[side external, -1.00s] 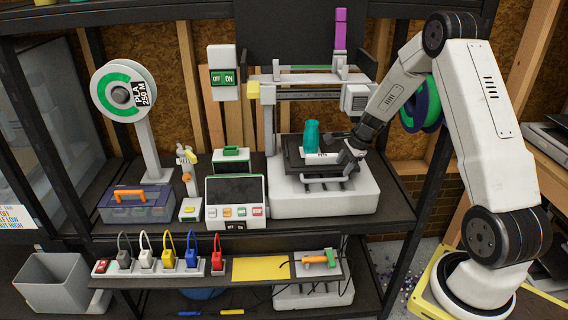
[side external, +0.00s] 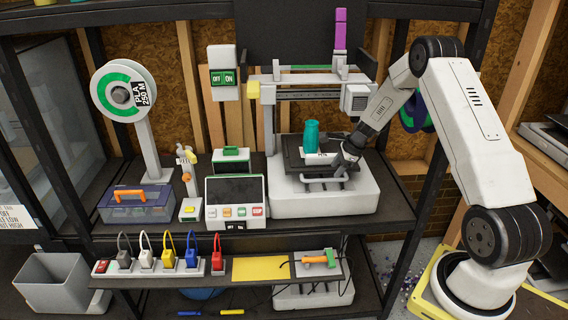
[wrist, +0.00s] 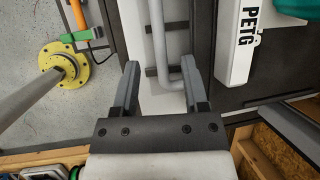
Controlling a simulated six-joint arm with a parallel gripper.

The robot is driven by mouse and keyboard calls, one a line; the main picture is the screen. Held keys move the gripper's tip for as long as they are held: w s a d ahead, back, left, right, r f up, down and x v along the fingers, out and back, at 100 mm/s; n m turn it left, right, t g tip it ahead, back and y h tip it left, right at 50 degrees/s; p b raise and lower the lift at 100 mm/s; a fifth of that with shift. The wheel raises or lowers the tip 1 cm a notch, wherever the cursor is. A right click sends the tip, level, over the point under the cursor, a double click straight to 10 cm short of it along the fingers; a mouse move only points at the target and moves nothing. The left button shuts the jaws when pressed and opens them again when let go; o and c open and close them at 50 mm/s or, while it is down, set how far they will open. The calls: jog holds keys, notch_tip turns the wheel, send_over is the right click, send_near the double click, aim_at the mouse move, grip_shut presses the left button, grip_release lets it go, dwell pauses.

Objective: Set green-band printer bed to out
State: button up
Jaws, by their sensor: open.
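The printer (side external: 284,205) with a green band on its top bar stands on the upper shelf. Its dark bed (side external: 292,152) carries a teal vase-like print (side external: 311,137). A white PETG label (side external: 314,159) is on the bed's front edge; the label (wrist: 241,40) and bed (wrist: 286,70) also show at right in the wrist view. A grey bar handle (wrist: 159,40) lies beside the label. My gripper (side external: 338,178) is open at the front right of the bed. In the wrist view its fingers (wrist: 162,66) stand either side of the handle's end, with gaps visible; depth is unclear.
A control panel (side external: 236,190) stands left of the printer, with a blue toolbox (side external: 136,207) and a spool (side external: 124,91) farther left. A lower ledge holds a row of coloured plugs (side external: 168,262) and a yellow pad (side external: 260,269). A dark shelf post (side external: 425,200) rises near my arm.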

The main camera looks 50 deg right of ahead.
aim_at(330, 179)
jog(key=shift+x, duration=2.25)
jog(key=shift+c, duration=0.2)
grip_shut()
